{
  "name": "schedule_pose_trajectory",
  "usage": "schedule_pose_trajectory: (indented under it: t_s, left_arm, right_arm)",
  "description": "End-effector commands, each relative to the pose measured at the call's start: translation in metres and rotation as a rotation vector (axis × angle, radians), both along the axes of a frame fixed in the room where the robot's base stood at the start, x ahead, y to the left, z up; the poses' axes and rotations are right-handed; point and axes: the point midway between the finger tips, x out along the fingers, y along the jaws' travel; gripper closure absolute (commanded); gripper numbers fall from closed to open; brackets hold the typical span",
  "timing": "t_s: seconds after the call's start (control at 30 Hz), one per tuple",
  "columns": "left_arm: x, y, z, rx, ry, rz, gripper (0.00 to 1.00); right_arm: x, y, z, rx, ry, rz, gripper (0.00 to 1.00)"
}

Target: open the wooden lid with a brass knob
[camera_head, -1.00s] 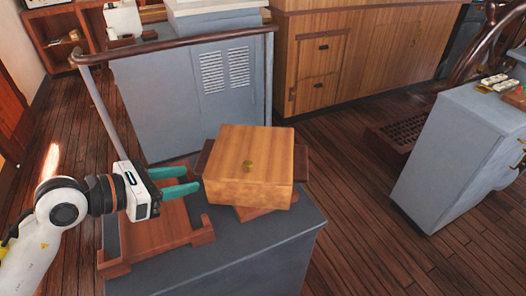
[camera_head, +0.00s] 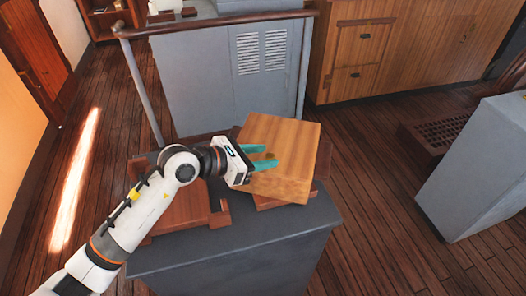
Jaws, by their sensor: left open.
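The wooden lid (camera_head: 290,137) is the pale top of a wooden box on the grey cabinet, and it looks turned at an angle to the cabinet's edges. My left gripper (camera_head: 272,157) is open, with its two teal fingers over the left part of the lid. The brass knob cannot be made out clearly; it lies at or between the fingertips, partly hidden by them. I cannot tell whether the fingers touch it. My right gripper is not in view.
A reddish wooden tray (camera_head: 188,204) lies on the cabinet (camera_head: 250,259) under my left arm. A dark handrail (camera_head: 215,22) runs behind, before a grey vented locker (camera_head: 215,70). Another grey console (camera_head: 475,165) stands at the right, with open floor between.

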Motion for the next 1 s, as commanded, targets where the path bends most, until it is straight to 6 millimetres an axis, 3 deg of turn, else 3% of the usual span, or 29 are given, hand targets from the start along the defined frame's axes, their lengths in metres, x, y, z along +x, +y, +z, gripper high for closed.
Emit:
schedule_pose_trajectory:
  t_s: [0.37,0.63,1.0]
  left_arm:
    - [0.0028,-0.0050,-0.0027,0.001,0.000,0.000,0.58]
    - [0.0026,-0.0048,-0.0026,0.001,0.000,0.000,1.00]
    - [0.0102,-0.0045,0.0046,0.008,0.025,0.000,1.00]
  right_arm:
    - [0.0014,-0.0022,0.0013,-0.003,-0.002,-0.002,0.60]
    - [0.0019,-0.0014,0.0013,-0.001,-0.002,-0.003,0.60]
    - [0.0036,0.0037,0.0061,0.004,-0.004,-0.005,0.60]
